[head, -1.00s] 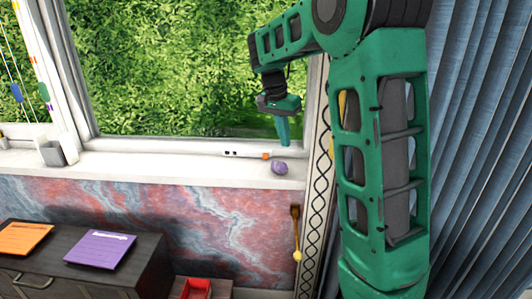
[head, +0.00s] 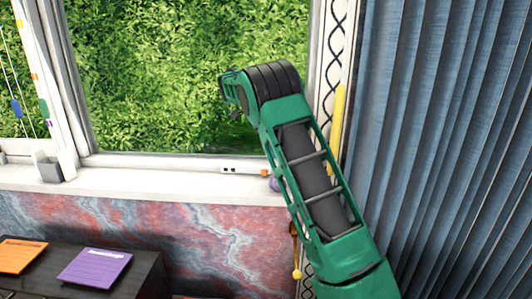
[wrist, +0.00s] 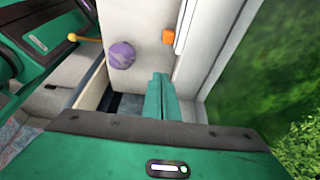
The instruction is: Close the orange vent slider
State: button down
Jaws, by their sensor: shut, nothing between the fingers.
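The orange vent slider (head: 264,171) is a small block at the right end of a white vent strip (head: 245,170) along the bottom of the window frame. Dark openings show in the strip left of it. In the wrist view the orange slider (wrist: 169,36) sits at the upper middle, beside the white strip (wrist: 184,22). My gripper (wrist: 160,78) has its green fingers together and empty, below the slider in that picture and apart from it. In the head view my arm hides most of the gripper.
A purple round object (wrist: 122,54) lies on the white sill (head: 130,185) close to the slider, partly behind my arm in the head view (head: 273,184). A grey holder (head: 48,168) stands at the sill's left. Blue blinds (head: 440,130) hang at right. A dark cabinet (head: 140,272) stands below.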

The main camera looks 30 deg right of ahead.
aim_at(251, 172)
jog(key=x, duration=0.6)
jog(key=shift+s+d+f, duration=0.15)
jog(key=shift+d+f, duration=0.05)
jog(key=shift+f, duration=0.15)
jog(key=shift+a+f, duration=0.2)
jog(key=shift+f, duration=0.15)
jog(key=shift+w+a+r, duration=0.1)
jog(key=shift+w+a, duration=1.05)
jog(key=shift+a, duration=0.3)
jog(key=shift+d, duration=0.1)
